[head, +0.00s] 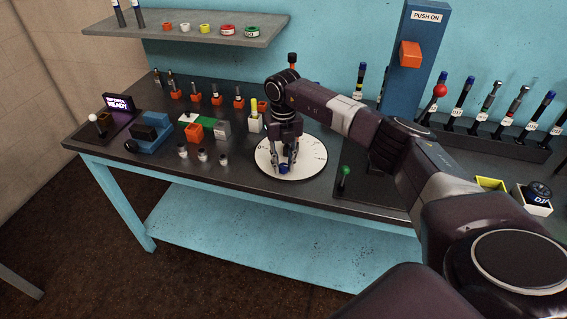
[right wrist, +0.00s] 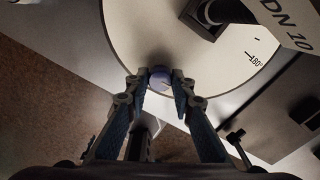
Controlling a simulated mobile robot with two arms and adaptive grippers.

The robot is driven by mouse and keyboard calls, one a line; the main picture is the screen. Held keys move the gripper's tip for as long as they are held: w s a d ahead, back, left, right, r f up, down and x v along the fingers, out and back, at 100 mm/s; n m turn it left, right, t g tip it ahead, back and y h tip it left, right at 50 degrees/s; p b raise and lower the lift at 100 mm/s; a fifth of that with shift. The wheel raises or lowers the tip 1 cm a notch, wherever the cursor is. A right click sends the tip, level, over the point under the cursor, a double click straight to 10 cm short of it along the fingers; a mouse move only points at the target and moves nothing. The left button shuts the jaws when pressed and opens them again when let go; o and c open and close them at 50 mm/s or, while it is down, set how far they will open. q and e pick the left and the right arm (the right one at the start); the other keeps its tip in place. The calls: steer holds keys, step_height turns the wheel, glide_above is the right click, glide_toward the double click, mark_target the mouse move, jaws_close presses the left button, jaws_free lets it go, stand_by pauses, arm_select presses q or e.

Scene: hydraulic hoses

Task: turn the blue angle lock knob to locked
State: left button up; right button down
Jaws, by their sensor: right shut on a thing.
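The blue angle lock knob (head: 285,168) sits at the front edge of the round white dial plate (head: 312,158) on the bench. It also shows in the right wrist view (right wrist: 159,78), between my fingertips. My right gripper (head: 285,163) points down over the dial and is shut on the knob, a fingertip on each side. In the right wrist view my right gripper (right wrist: 160,84) reaches in from below. A light mark shows on the knob's top, but I cannot read its setting. My left gripper is not in view.
Behind the dial stands a holder with a yellow piece (head: 254,118). A green-topped lever (head: 345,172) stands to the right of the dial. Small silver fittings (head: 203,155) stand to the left. A blue post (head: 408,75) with an orange block rises at the back.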

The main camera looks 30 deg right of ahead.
mark_target(283, 165)
steer(key=shift+w+r+m, duration=0.1)
steer(key=shift+m, duration=0.5)
steer(key=c, duration=1.7)
jaws_free()
steer(key=shift+o, duration=0.2)
step_height(283, 165, up, 12)
